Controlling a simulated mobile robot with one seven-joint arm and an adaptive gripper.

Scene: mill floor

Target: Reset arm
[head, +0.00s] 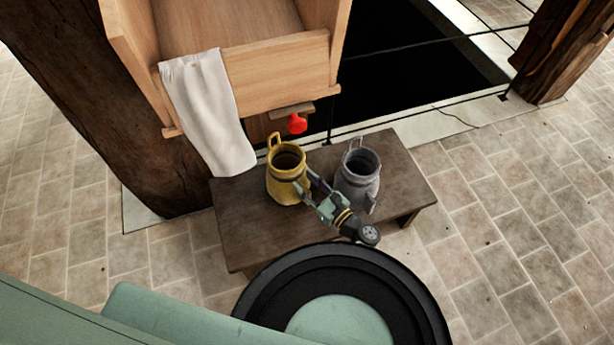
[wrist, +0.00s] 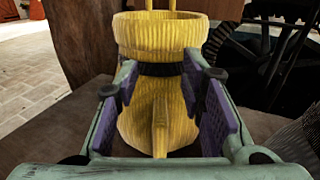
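A yellow jug (head: 284,185) with a dark band round its neck stands upright on a low dark wooden bench (head: 245,232). A grey jug (head: 361,168) of similar shape stands to its right. My gripper (head: 308,186) is at the right side of the yellow jug, with its fingers pointing at it. In the wrist view, the yellow jug (wrist: 160,42) fills the middle, and the purple-padded fingers of my gripper (wrist: 163,70) are spread wide on either side of it. I cannot tell whether either pad touches the jug.
A wooden bin (head: 275,60) with a white cloth (head: 208,105) over its edge is behind the bench. A red knob (head: 297,124) sits below the bin. A thick wooden post (head: 110,100) stands left. Stone floor (head: 520,225) is clear at right.

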